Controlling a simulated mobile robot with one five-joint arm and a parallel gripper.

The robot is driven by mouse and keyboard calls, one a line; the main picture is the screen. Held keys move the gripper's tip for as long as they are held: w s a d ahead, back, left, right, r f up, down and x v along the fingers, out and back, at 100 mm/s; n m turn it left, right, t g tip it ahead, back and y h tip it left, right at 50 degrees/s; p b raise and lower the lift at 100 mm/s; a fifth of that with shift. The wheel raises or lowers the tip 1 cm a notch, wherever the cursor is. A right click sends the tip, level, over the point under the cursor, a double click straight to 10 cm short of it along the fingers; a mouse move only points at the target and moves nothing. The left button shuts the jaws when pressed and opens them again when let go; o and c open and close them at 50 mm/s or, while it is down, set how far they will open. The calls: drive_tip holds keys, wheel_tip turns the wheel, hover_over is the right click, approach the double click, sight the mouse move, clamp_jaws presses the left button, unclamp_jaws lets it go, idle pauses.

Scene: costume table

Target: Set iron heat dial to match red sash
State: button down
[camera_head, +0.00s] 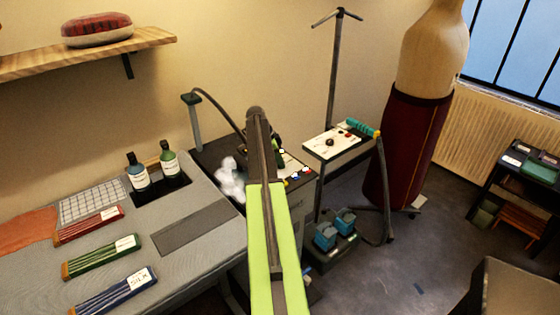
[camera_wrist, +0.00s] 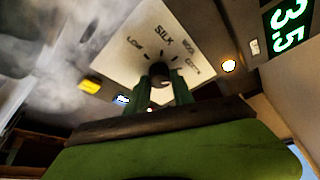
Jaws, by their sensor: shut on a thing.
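In the wrist view my gripper (camera_wrist: 161,86) is shut on a dark round dial knob (camera_wrist: 158,69), with one green finger on each side. The knob sits on a pale dial plate (camera_wrist: 130,52) marked LOW, SILK, WOOL and what looks like COTTON. I cannot tell which mark the knob points to. In the head view my arm hides most of the dial and gripper. A folded red sash (camera_head: 90,226) with a white label lies on the grey table at left; its label is too small to read.
A green sash (camera_head: 102,257) and a blue sash (camera_head: 112,291), its label apparently reading SILK, lie nearer on the table. Two bottles (camera_head: 138,175) stand behind. White steam (camera_head: 230,178) rises beside my arm. The wrist view shows a yellow button (camera_wrist: 90,86) and a 3.5 display (camera_wrist: 287,25).

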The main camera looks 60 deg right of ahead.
drive_tip(key=shift+s, duration=0.2)
drive_tip(key=c, duration=1.1)
unclamp_jaws()
drive_tip(key=shift+w, duration=0.1)
drive_tip(key=p+v, duration=1.6)
drive_tip(key=v, duration=0.1)
drive_tip(key=shift+r, duration=0.2)
